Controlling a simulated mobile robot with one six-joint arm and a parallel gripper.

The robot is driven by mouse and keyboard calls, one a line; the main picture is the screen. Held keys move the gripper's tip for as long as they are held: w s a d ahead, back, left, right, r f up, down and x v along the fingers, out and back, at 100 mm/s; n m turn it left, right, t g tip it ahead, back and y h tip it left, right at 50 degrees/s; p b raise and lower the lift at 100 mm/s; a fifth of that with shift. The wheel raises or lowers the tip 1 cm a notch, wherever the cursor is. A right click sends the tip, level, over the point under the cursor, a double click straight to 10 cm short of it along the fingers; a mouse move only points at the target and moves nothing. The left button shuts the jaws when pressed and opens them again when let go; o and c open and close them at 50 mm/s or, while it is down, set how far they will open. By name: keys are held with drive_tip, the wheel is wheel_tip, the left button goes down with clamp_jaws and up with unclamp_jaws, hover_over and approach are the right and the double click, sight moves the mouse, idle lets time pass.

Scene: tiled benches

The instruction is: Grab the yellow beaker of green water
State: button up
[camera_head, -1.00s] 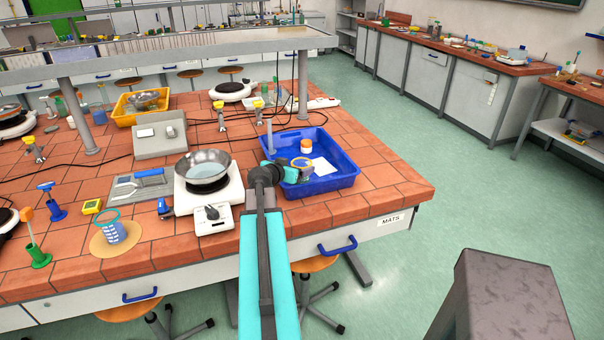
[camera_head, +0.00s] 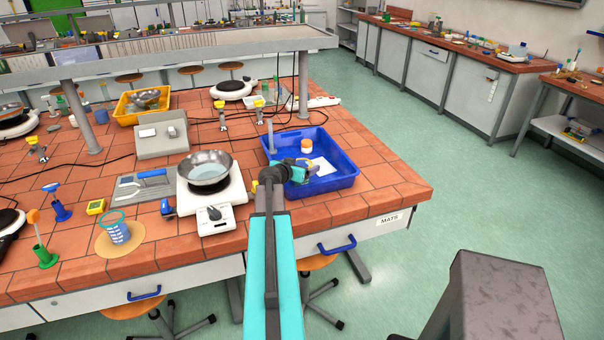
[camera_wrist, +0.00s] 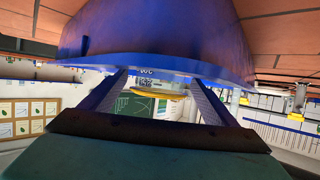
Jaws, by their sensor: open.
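A round yellow rim, which looks like the yellow beaker (camera_head: 307,160), shows in the head view inside the blue tray. My gripper covers most of it, and the green water cannot be made out. In the wrist view a yellow rim (camera_wrist: 160,93) lies between my two fingers, beyond the blue tray's edge. My gripper (camera_head: 308,172) is at the left part of the blue tray, low and right beside the beaker. Its fingers are apart. Whether they touch the beaker cannot be told.
The blue tray (camera_head: 343,183) also holds an orange-lidded jar (camera_head: 306,146) and a white sheet. A metal bowl (camera_head: 206,168) on a white hotplate stands left of my arm. A metal post (camera_head: 270,138) rises at the tray's left edge.

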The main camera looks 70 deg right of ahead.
idle(0.3)
drive_tip(key=c, duration=1.3)
drive_tip(key=shift+o, duration=0.2)
drive_tip(key=shift+r, duration=0.15)
wheel_tip(320, 180, up, 10)
drive_tip(key=b, duration=0.3)
